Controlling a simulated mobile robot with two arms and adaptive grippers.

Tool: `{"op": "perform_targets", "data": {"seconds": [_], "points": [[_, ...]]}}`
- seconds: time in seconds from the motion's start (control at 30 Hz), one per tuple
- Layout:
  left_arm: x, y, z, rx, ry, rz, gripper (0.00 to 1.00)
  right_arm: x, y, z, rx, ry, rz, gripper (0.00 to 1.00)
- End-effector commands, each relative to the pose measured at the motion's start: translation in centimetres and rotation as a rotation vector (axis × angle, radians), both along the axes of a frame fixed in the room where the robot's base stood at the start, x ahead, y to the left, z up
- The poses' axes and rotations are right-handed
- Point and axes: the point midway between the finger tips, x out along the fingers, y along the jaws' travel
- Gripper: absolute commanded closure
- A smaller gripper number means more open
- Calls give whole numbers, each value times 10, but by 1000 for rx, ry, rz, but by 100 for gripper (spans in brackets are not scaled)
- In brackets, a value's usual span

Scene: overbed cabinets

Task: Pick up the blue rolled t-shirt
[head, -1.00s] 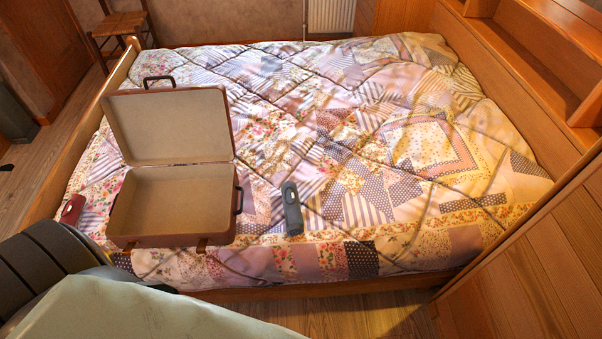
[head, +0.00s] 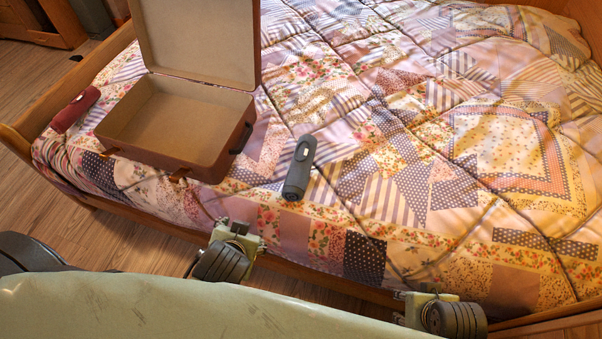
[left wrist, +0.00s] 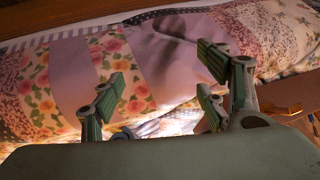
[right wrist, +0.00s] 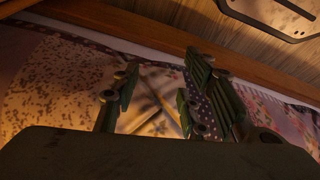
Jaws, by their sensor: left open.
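The blue rolled t-shirt (head: 299,168) looks grey-blue, with a small light patch. It lies on the quilt right of the open suitcase, near the bed's front edge. My left gripper (head: 238,232) is at the bed's front edge, nearer the camera and left of the roll. My right gripper (head: 425,300) is farther right at the same edge. In the right wrist view its fingers (right wrist: 155,95) look apart and empty.
An open brown suitcase (head: 244,135) stands on the bed, empty inside as far as I see. A dark red roll (head: 75,109) lies left of it. The patchwork quilt (head: 400,150) is clear right of the blue roll. The wooden bed rail (head: 340,284) runs along the front.

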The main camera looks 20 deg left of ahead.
Motion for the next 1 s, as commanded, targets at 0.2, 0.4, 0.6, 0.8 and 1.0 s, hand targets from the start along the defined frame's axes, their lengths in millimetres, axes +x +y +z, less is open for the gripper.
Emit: {"op": "perform_targets", "data": {"seconds": [0.2, 0.4, 0.6, 0.8, 1.0], "points": [[31, -10, 16, 83, -242, 40, 32, 0, -1, 7, -1, -6, 0, 60], [56, -55, 36, 104, -487, -49, 32, -1, -1, 9, 0, -7, -1, 60], [64, -96, 48, 81, -613, -147, 32, -1, -1, 10, 0, -7, -1, 60], [81, -102, 45, 77, -638, -169, 32, 0, -1, 8, -1, -7, 0, 60], [102, -98, 39, 78, -637, -168, 32, 0, 0, 5, 0, -5, 0, 60]]}}
